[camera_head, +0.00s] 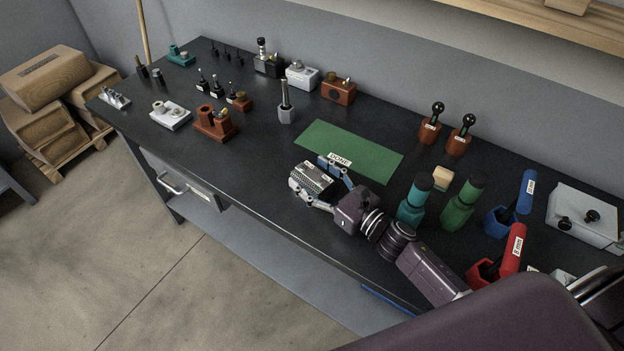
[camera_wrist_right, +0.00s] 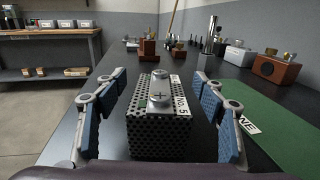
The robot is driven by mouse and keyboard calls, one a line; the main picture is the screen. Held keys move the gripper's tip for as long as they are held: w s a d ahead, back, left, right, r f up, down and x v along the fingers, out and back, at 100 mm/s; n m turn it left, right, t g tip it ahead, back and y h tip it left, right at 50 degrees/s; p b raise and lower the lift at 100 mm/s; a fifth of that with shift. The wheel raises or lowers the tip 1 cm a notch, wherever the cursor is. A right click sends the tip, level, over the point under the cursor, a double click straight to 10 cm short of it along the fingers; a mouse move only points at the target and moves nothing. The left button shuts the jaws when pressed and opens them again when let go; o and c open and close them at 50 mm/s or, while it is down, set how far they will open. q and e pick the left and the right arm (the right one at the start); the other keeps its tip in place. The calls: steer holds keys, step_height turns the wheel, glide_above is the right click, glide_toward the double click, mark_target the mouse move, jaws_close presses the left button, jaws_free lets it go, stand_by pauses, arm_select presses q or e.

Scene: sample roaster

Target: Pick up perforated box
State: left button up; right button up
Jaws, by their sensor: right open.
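The perforated box (camera_head: 312,179) is a small grey metal block with many holes, standing on the dark bench at the near edge of the green mat (camera_head: 352,150). In the right wrist view the perforated box (camera_wrist_right: 160,115) shows round screw-like knobs on top and a label reading "No 5". My right gripper (camera_head: 322,184) is open, with its blue-padded fingers on either side of the box. In the right wrist view the fingers of the right gripper (camera_wrist_right: 160,118) stand apart from the box, with gaps on both sides. My left gripper does not show.
A teal bottle (camera_head: 412,207) and a green bottle (camera_head: 461,206) stand right of my right wrist. Blue (camera_head: 522,195) and red (camera_head: 511,250) handled tools stand further right. Brown and grey fittings stand on the bench's left part. The bench between them and the box is clear.

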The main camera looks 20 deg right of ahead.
steer(key=c, duration=1.6)
